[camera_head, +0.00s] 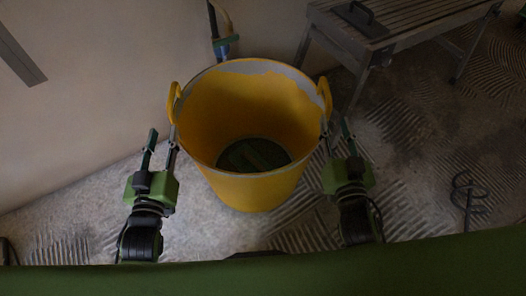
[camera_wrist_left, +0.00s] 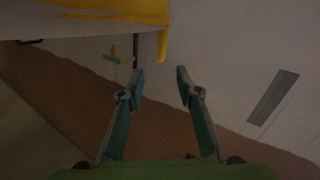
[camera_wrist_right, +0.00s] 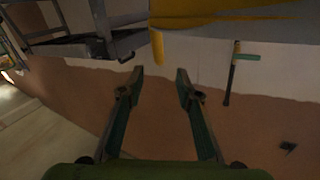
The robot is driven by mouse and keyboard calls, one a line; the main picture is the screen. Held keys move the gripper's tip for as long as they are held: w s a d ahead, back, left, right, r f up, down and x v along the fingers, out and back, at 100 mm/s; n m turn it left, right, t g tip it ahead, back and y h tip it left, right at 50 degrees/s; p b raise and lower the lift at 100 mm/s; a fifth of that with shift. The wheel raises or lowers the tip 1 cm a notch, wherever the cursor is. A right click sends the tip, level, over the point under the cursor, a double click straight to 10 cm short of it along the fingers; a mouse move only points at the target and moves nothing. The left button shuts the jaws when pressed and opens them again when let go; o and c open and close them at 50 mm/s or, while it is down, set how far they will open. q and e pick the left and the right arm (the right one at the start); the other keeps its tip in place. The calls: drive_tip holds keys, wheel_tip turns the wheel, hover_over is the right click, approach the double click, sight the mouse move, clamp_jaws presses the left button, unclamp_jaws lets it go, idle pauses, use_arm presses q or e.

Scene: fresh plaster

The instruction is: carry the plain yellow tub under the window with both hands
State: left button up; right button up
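The yellow tub (camera_head: 252,192) stands upright on the floor in front of me, with pale smears on its rim and a dark patch inside at the bottom. It has a left handle (camera_head: 174,101) and a right handle (camera_head: 325,97). My left gripper (camera_head: 161,140) is open and empty just below the left handle; that handle shows beyond its fingertips in the left wrist view (camera_wrist_left: 162,46). My right gripper (camera_head: 337,128) is open near the right handle, which also shows beyond its fingertips in the right wrist view (camera_wrist_right: 157,47). No window is recognisable.
A slatted platform (camera_head: 420,20) with a dark float-like tool (camera_head: 361,19) on it stands behind right. A green-handled tool (camera_head: 222,45) stands by the wall behind the tub. A dark wire-like object (camera_head: 468,190) lies at right. A pale wall (camera_head: 90,90) rises at left.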

sight(171, 93)
use_arm(q)
drive_tip(key=shift+r, duration=0.1)
use_arm(e)
drive_tip(key=shift+d+r, duration=0.1)
